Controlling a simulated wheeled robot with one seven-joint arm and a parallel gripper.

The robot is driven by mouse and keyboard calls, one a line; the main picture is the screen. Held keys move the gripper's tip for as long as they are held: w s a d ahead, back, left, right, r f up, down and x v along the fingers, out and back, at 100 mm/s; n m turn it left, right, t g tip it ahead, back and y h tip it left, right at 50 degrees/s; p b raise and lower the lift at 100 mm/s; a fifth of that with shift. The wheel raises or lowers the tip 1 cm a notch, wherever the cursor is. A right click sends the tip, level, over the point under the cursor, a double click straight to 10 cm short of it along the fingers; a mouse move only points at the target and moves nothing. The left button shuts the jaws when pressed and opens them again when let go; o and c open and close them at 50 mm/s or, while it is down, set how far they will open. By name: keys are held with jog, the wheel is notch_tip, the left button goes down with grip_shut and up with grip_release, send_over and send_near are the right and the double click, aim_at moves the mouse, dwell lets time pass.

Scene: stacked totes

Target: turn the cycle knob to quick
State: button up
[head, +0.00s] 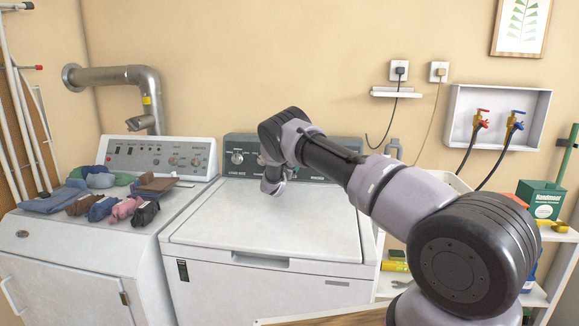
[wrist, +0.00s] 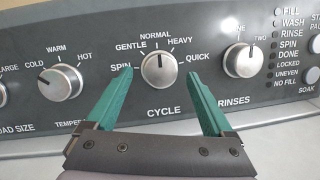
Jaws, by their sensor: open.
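The cycle knob (wrist: 159,69) is a round silver dial on the washer's dark control panel (wrist: 105,60). Its pointer mark is near the top, by NORMAL, and the QUICK label (wrist: 198,57) is to its right. My gripper (wrist: 160,73) is open, with one teal finger on each side of the knob's lower part in the wrist view. The fingers look apart from the knob, but I cannot tell the depth gap. In the head view, my gripper (head: 274,183) is low in front of the panel, and my arm hides the cycle knob.
The temperature knob (wrist: 61,82) is left of the cycle knob and the rinses knob (wrist: 242,61) is right, near the right finger. The washer lid (head: 265,222) is clear below. Folded clothes and socks (head: 100,205) lie on the dryer at left.

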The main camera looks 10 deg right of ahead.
jog(key=shift+w, duration=0.1)
jog(key=shift+d, duration=0.1)
jog(key=c, duration=1.4)
jog(key=shift+o, duration=0.2)
